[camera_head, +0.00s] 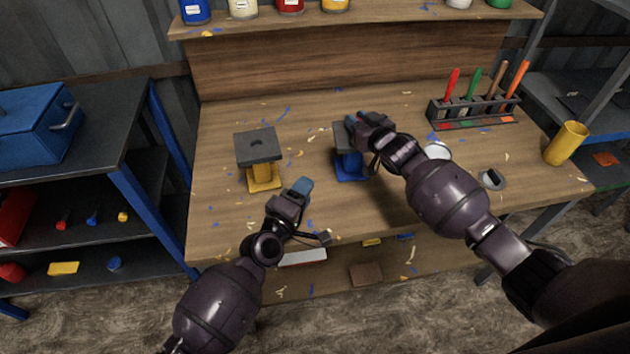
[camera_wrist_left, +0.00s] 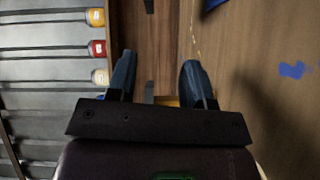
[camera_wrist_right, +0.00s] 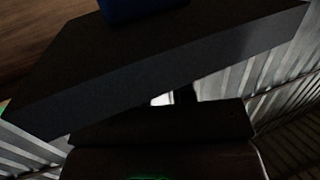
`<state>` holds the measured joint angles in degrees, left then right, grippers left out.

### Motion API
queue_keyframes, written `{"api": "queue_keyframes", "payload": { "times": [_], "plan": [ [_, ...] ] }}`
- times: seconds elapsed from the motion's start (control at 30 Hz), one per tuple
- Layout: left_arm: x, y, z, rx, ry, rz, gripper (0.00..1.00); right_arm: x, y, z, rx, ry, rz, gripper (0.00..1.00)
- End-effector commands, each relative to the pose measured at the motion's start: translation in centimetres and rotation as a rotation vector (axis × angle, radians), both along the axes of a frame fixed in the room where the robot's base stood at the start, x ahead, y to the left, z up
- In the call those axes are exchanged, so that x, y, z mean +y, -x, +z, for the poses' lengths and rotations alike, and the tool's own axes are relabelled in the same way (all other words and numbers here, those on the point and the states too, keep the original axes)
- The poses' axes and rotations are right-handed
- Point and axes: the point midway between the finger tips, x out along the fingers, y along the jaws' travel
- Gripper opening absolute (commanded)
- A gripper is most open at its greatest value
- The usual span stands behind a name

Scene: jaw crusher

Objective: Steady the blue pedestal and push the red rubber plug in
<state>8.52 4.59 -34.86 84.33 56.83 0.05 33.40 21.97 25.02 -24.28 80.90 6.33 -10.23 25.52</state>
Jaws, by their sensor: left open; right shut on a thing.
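The blue pedestal (camera_head: 350,168) stands on the workbench, with a dark square top plate (camera_head: 342,133) partly hidden by my right gripper. My right gripper (camera_head: 356,121) is at the right side of that plate and shut on it. In the right wrist view the plate (camera_wrist_right: 170,65) fills much of the picture, with a blue part (camera_wrist_right: 135,8) at the top edge; the fingertips are hidden. My left gripper (camera_head: 303,187) is open, lower left of the blue pedestal; its spread blue fingers show in the left wrist view (camera_wrist_left: 158,68). I cannot make out the red rubber plug on the bench.
A tool rack (camera_head: 472,116), a white dish (camera_head: 438,152), a grey dish (camera_head: 493,180) and a yellow cup (camera_head: 566,143) are at right. Small coloured parts (camera_head: 92,219) lie on the left shelf.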

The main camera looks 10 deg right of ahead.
Motion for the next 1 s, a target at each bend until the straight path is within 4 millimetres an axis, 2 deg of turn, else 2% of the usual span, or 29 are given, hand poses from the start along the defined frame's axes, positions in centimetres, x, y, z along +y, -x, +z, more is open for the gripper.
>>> {"api": "queue_keyframes", "payload": {
  "times": [0.03, 0.13, 0.47, 1.0],
  "plan": [
    [-0.9, -0.5, 0.5, 0.012, 0.033, -0.012, 0.47, 0.0, 0.0, 0.0, 0.000, 0.000, 0.000, 0.02],
    [-2.1, -1.1, 1.0, 0.040, 0.087, -0.025, 0.47, 0.0, 0.0, 0.0, 0.000, 0.000, 0.000, 0.02],
    [-3.8, -2.5, 1.4, 0.066, 0.134, -0.036, 0.47, 0.0, 0.0, 0.0, 0.000, 0.000, 0.000, 0.02],
    [-7.8, -7.5, 1.4, 0.065, 0.130, -0.036, 0.47, 0.0, 0.0, 0.0, 0.000, 0.000, 0.000, 0.02]
  ]
}}
